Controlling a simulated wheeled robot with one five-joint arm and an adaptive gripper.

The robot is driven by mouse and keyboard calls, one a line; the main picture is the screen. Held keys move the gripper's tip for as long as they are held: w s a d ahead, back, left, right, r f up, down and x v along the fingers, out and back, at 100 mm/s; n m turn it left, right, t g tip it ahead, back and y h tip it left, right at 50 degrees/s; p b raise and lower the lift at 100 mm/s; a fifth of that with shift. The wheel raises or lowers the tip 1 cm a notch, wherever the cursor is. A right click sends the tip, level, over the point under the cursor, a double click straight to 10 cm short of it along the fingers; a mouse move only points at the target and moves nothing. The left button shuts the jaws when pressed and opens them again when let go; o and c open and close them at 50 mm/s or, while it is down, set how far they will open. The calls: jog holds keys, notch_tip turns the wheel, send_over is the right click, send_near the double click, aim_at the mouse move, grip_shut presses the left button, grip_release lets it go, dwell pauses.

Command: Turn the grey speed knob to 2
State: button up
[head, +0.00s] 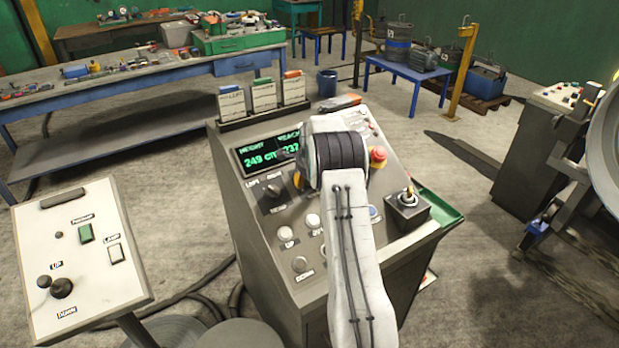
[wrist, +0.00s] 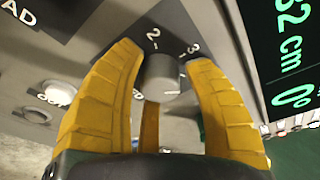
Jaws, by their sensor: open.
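The grey speed knob (wrist: 162,72) shows in the wrist view as a short grey cylinder on a dark scale plate. The marks 2 and 3 are readable at its far side; which mark it points at I cannot tell. My gripper (wrist: 163,62) has its yellow fingers open, one on each side of the knob. A gap seems to show on both sides, and contact cannot be made out. In the head view my arm covers the knob and most of the gripper; only a bit of yellow finger (head: 297,180) shows.
The grey console (head: 262,255) carries a green display (head: 268,152), a black selector knob (head: 271,192), white buttons (head: 286,233), a red stop button (head: 377,155) and a small joystick (head: 408,199) around my arm. A pale control panel (head: 100,255) stands at left.

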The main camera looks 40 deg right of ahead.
jog(key=shift+o, duration=0.3)
jog(key=c, duration=0.9)
jog(key=shift+c, duration=0.2)
jog(key=shift+f+b, duration=0.2)
jog(key=shift+b, duration=0.7)
jog(key=shift+f+n+b, duration=0.1)
jog(key=shift+n+b, duration=0.2)
jog(key=shift+b, duration=0.35)
jog(key=b, duration=0.2)
jog(key=shift+n+b, duration=0.3)
jog(key=shift+n, duration=0.1)
jog(key=n+b, duration=0.2)
jog(key=b, duration=0.1)
jog(key=shift+t+h+b, duration=0.3)
jog(key=shift+t, duration=0.1)
jog(key=shift+r+n+b, duration=0.25)
jog(key=shift+n+b, duration=0.95)
jog(key=shift+b, duration=0.1)
jog(key=shift+t, duration=0.3)
